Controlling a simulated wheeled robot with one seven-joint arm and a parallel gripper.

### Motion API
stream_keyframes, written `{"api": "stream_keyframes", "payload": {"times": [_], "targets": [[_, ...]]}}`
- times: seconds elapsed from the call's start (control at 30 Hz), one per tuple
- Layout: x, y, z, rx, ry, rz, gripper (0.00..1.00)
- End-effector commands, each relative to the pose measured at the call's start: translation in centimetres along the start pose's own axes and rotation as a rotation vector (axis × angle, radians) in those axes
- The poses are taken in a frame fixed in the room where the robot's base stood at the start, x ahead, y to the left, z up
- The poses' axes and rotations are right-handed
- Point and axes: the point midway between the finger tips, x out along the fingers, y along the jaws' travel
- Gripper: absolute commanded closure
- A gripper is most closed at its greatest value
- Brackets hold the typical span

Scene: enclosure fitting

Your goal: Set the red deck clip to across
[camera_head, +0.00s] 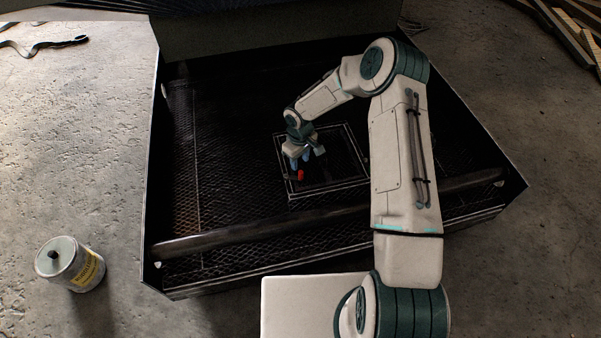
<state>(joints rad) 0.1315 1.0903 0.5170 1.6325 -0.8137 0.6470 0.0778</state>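The red deck clip (300,175) is a small red piece inside the light-edged square frame (318,196) on the dark mesh deck (225,190). It is too small and partly covered to tell which way it is turned. My gripper (300,165) points down at the left part of the square frame, right above and behind the red clip. Its bluish fingertips are close to the clip. I cannot tell whether they touch it or how far apart they are.
The deck lies in a dark open enclosure with low walls (470,130). A thick dark bar (260,229) crosses its front. A labelled can (70,265) stands on the concrete floor at the left. A strap (40,46) and wooden planks (575,35) lie farther back.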

Motion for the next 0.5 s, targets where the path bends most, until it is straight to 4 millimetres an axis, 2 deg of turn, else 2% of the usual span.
{"api": "stream_keyframes", "payload": {"times": [0.03,0.2,0.33,0.5], "targets": [[1.6,0.0,0.1,0.000,-0.002,-0.002,0.63],[4.7,0.1,0.1,0.002,-0.001,-0.001,0.63],[6.2,0.2,0.1,0.005,0.000,-0.001,0.63],[7.1,0.2,0.1,0.005,0.001,0.000,0.63]]}}
